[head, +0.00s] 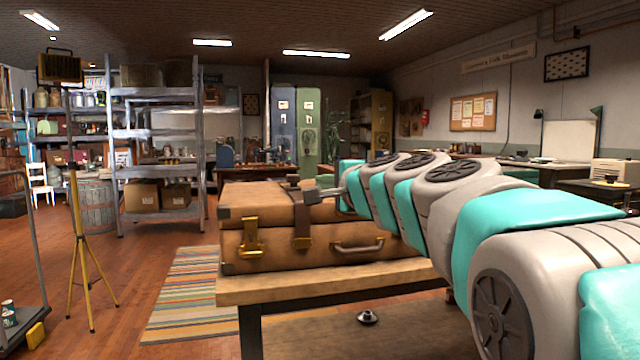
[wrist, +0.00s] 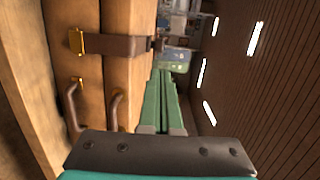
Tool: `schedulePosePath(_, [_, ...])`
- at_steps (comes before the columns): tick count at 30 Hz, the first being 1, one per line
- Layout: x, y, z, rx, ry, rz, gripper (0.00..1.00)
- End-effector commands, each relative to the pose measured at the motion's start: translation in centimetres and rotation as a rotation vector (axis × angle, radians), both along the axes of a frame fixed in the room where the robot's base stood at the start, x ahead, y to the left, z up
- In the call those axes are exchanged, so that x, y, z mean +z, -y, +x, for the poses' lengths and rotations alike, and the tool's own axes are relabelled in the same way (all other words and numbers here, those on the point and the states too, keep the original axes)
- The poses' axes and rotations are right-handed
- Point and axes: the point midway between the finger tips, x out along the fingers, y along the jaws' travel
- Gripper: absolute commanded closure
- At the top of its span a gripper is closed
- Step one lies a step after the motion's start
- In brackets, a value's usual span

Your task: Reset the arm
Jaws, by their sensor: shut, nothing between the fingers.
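My arm (head: 420,190) reaches in from the right of the head view, stretched out over the front bench. My gripper (wrist: 162,75) shows in the wrist view with its two long green fingers shut together and empty. In the head view its end is small and lies beside the upper part of the brown suitcases, and whether it touches them cannot be told. The brown suitcases (head: 285,250) look stacked, with straps, brass latches and handles; they also show at the left of the wrist view (wrist: 100,75).
The suitcases stand on a wooden bench (head: 300,291) with a lower shelf that bears a small dark metal object (head: 368,317). A yellow tripod (head: 80,235), a striped rug (head: 190,300) and a metal shelf rack (head: 155,130) are at the left. Open floor lies between them.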

Motion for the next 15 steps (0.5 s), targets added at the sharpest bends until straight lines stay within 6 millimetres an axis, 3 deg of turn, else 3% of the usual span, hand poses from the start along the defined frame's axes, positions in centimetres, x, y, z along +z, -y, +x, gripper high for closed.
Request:
schedulePosePath(7, [-0.1,0.0,-0.1,0.002,-0.002,-0.005,1.00])
schedulePosePath(9, [-1.0,-0.1,-0.5,0.012,-0.013,-0.032,1.00])
schedulePosePath(11, [-2.5,-0.3,-1.2,0.033,-0.033,-0.082,1.00])
schedulePosePath(15, [-9.0,-0.8,-4.7,0.133,-0.127,-0.282,1.00])
